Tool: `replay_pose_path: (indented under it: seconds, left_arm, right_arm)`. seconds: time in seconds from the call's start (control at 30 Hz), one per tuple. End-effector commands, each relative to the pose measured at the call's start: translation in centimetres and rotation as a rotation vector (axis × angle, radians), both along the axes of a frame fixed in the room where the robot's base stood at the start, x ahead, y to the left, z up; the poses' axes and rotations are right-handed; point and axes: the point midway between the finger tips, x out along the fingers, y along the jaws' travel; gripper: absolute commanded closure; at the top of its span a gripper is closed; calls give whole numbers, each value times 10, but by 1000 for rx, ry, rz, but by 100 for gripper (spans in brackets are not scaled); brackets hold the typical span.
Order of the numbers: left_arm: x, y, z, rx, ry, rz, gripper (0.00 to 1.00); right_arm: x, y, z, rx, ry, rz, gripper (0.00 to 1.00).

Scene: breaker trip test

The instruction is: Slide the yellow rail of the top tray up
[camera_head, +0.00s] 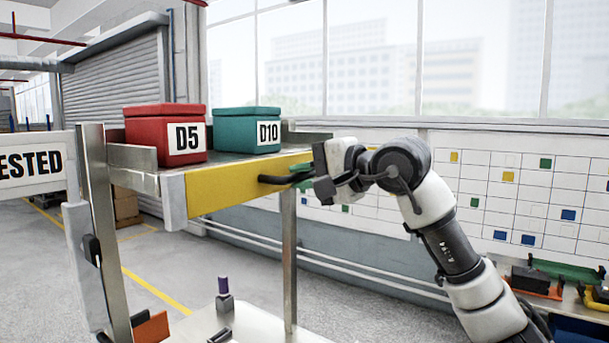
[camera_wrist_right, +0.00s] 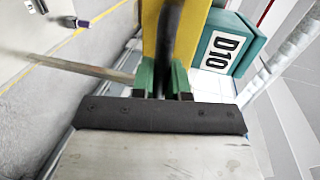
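The top tray (camera_head: 125,155) is a metal shelf with a yellow rail (camera_head: 222,188) along its front edge. The rail also shows in the right wrist view (camera_wrist_right: 150,35), with a dark bar (camera_wrist_right: 171,45) lying along it. My right gripper (camera_head: 280,180) is at the right end of the rail. In the right wrist view its green fingertips (camera_wrist_right: 163,80) stand close together on both sides of the dark bar and seem to touch it. The exact contact is partly hidden. My left gripper is not in view.
A red D5 box (camera_head: 142,135) and a teal D10 box (camera_head: 232,133) sit on the tray. A lower shelf (camera_head: 262,326) holds a purple-topped item (camera_head: 223,292). A wall chart (camera_head: 520,190) stands behind my right arm. A "TESTED" sign (camera_head: 30,165) is at far left.

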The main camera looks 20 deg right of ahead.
Motion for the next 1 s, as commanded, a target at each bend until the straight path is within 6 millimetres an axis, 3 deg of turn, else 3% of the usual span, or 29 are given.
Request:
replay_pose_path:
  seconds: [0.07,0.3,0.6,0.97,1.0]
  left_arm:
    - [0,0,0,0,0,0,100]
    - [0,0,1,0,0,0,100]
    - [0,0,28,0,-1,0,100]
    - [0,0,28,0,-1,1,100]
    - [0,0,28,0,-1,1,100]
  right_arm:
    - [0,0,0,-1,2,0,100]
    - [0,0,1,-1,2,0,100]
    - [0,-1,52,-1,-3,-2,100]
    - [-1,-1,58,5,-7,-1,100]
    - [-1,-1,58,5,-7,-1,81]
